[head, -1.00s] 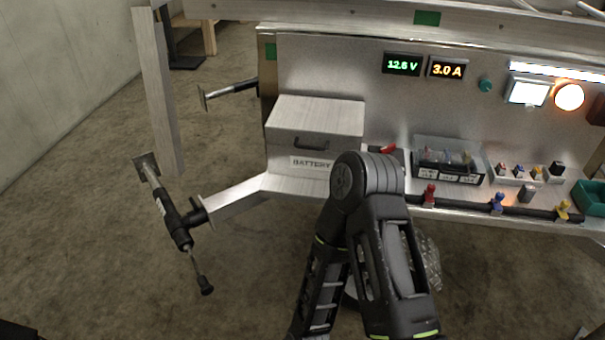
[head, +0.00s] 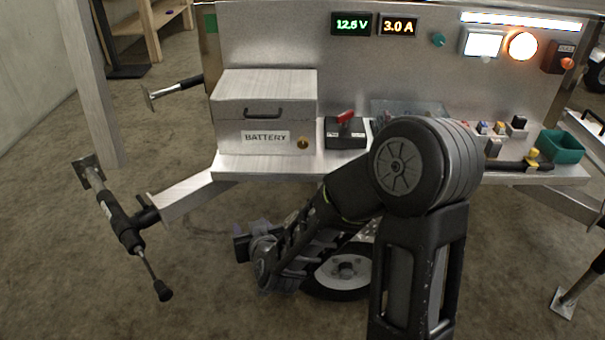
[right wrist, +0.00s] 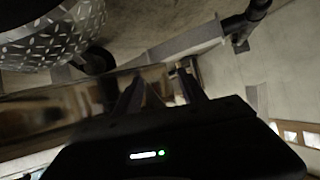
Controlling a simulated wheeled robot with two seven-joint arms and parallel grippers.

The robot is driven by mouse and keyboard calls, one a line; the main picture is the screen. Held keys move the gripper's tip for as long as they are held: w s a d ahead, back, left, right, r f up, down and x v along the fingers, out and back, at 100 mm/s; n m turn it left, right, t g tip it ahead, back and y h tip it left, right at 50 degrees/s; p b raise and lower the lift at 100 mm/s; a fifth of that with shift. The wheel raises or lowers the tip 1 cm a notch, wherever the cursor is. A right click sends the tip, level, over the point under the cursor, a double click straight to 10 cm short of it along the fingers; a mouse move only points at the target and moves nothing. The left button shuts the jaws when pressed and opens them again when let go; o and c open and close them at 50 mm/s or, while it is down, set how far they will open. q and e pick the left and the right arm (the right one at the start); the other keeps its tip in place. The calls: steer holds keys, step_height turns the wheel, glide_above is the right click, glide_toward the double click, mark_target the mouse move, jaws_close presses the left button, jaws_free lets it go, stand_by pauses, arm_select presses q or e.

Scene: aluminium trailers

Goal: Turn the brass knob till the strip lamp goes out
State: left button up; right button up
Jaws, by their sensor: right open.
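The strip lamp (head: 520,21) is lit white along the top right of the metal panel. A small brass-coloured knob (head: 303,143) sits on the front of the battery box (head: 235,135), right of its label. My right gripper (head: 243,244) is below the shelf, left of a wheel, low and apart from the knob. Its fingers (right wrist: 158,90) stand apart and empty in the dim right wrist view. My left gripper is not in view.
A teal knob (head: 438,40), a lit square lamp (head: 482,43), a glowing round lamp (head: 522,46) and an orange knob (head: 567,63) are on the panel. A red-handled switch (head: 345,132) stands right of the battery box. My right arm hides part of the shelf.

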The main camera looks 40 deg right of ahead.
steer(key=d+r+m+t+h+b, duration=0.2)
steer(key=d+r+h+b, duration=0.25)
steer(key=d+r, duration=0.4)
steer(key=m+h, duration=0.2)
steer(key=h, duration=0.2)
glide_toward(303, 145)
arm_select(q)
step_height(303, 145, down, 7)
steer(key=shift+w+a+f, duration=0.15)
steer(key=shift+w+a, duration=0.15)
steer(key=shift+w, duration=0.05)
arm_select(e)
steer(key=shift+w+d+y, duration=0.1)
steer(key=shift+d+y, duration=0.15)
steer(key=shift+d, duration=0.05)
